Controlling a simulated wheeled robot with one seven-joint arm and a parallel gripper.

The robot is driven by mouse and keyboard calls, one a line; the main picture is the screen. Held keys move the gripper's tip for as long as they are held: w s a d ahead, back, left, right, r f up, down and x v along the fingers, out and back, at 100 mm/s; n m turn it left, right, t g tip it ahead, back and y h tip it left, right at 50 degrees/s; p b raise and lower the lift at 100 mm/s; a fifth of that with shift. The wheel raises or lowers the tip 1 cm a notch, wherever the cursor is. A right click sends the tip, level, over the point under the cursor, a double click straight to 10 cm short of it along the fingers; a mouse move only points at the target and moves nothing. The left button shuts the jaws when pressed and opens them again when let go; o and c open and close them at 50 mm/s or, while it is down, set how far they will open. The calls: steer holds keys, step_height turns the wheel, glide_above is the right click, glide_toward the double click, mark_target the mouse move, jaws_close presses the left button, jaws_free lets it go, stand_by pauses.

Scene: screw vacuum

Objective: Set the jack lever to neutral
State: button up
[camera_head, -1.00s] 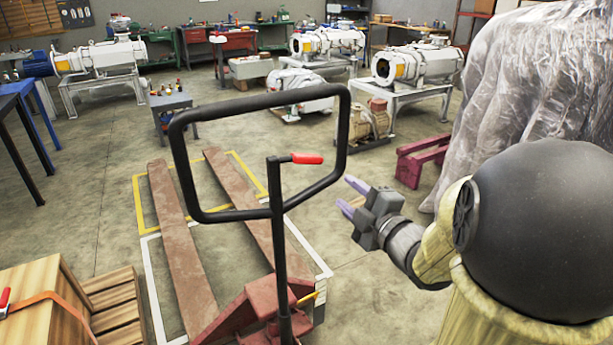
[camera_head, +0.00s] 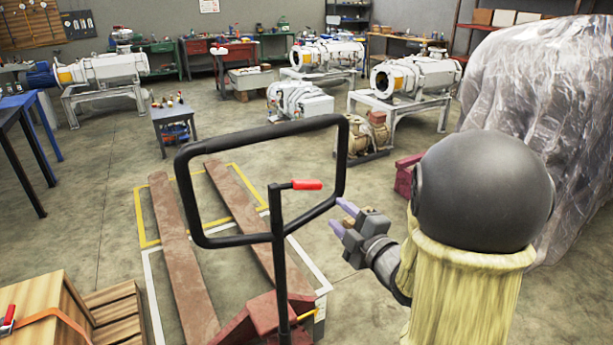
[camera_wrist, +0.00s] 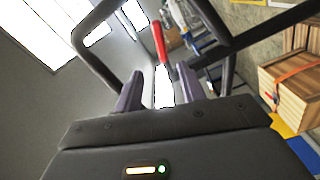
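The jack lever (camera_head: 306,185) is a short black lever with a red grip, pointing right from the top of the upright post inside the black looped handle (camera_head: 258,134) of the red pallet jack (camera_head: 262,318). My gripper (camera_head: 341,216) is just right of the handle's right side in the head view, apart from the lever, fingers open and empty. In the wrist view, my gripper (camera_wrist: 150,90) has its purple fingers spread. The red grip (camera_wrist: 159,42) shows ahead between the fingertips, with the handle loop (camera_wrist: 228,45) around it.
A wooden crate (camera_head: 40,305) stands at the lower left. Long brown forks (camera_head: 178,255) lie on the floor beyond the handle. A plastic-covered bulk (camera_head: 545,120) stands to the right. Pumps on stands (camera_head: 410,78) and benches line the back.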

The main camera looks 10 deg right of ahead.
mark_target(310, 188)
steer(key=p+x, duration=0.7)
steer(key=x, duration=0.8)
steer(key=shift+f, duration=0.1)
jaws_close()
